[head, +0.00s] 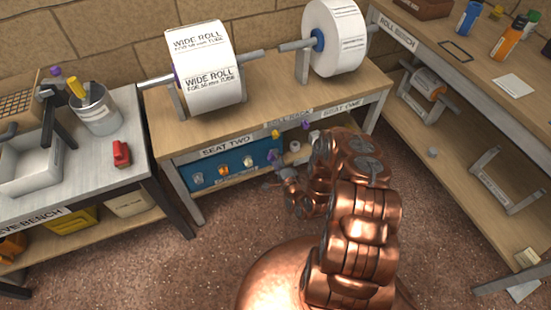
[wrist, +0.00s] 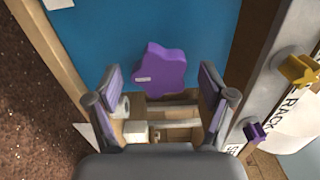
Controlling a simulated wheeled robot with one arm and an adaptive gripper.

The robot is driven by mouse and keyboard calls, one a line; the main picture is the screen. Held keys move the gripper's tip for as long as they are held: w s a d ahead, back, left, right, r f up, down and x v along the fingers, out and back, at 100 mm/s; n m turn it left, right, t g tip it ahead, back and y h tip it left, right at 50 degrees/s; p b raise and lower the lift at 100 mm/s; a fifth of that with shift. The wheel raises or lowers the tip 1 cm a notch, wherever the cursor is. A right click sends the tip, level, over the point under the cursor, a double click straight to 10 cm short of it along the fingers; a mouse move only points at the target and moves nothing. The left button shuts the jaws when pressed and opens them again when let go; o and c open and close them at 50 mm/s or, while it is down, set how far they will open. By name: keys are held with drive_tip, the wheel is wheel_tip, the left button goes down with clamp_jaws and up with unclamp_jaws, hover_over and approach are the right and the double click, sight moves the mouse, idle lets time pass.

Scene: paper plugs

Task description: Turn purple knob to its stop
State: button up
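A purple lobed knob (wrist: 162,76) with a small pale mark is on the blue panel (wrist: 110,30), between my fingers in the wrist view. In the head view the purple knob (head: 273,156) shows on the right part of the blue panel under the seat bench. My gripper (wrist: 160,90) is open, with purple pads on either side of the knob and a visible gap on both sides. In the head view my gripper (head: 284,180) is small and partly hidden by my copper arm. A smaller purple knob (wrist: 255,131) sits on the grey rail at the right.
A yellow star-shaped knob (wrist: 300,70) is on the same rail, close to my right finger's side. Several other knobs sit farther left on the panel. Open carpet lies in front.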

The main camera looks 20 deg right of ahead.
drive_tip(key=shift+s, duration=0.1)
idle(0.5)
drive_tip(key=shift+s+b, duration=0.4)
drive_tip(key=shift+s, duration=1.5)
drive_tip(key=s+b, duration=0.1)
drive_tip(key=s, duration=0.3)
